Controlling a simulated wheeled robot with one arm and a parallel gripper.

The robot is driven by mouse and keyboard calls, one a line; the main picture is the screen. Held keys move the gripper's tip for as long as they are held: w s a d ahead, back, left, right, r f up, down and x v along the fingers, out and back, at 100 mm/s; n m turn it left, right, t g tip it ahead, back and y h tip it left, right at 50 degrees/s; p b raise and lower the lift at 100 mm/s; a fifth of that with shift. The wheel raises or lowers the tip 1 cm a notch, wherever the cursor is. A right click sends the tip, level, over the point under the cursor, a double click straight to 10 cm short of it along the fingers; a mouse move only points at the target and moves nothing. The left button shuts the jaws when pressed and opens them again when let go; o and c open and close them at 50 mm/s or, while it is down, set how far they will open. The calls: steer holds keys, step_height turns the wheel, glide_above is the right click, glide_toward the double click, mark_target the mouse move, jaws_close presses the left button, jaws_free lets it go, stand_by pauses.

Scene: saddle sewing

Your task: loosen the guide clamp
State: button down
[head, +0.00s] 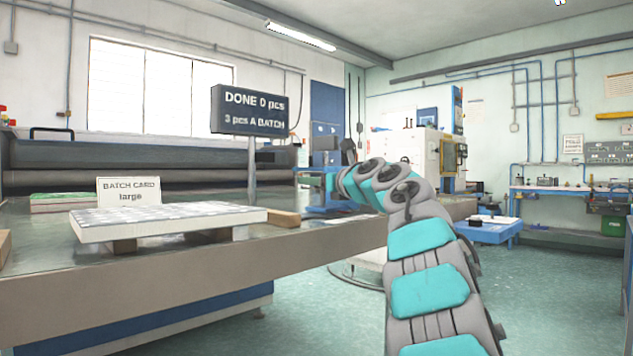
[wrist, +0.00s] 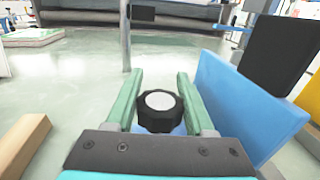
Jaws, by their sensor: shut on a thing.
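A black lobed knob (wrist: 172,120) with a pale round cap sits between the two green fingers of my gripper (wrist: 160,76) in the wrist view. It looks like the guide clamp's knob, and my gripper is shut on it. Its lower part and whatever it screws into are hidden behind the gripper body. A blue plate (wrist: 238,100) stands just right of the fingers, with a dark block (wrist: 282,52) above it. In the head view my gripper (head: 312,172) reaches in by a blue fixture at the table's far right end; the knob cannot be made out there.
A sign (head: 249,110) reads "DONE 0 pcs, 3 pcs A BATCH". A wooden block (wrist: 24,143) lies left of my gripper. Open floor lies to the right.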

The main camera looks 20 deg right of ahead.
steer(key=shift+a+r+n+g+y+p, duration=0.15)
steer(key=shift+n+g+y+p, duration=0.2)
steer(key=shift+n+y, duration=0.65)
steer(key=shift+a+y, duration=0.15)
steer(key=shift+y, duration=0.35)
steer(key=c, duration=0.5)
jaws_free()
steer(key=shift+c, duration=0.2)
steer(key=shift+s, duration=0.15)
steer(key=shift+s+f, duration=0.2)
steer(key=shift+s, duration=0.05)
steer(key=shift+b+v, duration=1.15)
steer(key=shift+v, duration=2.45)
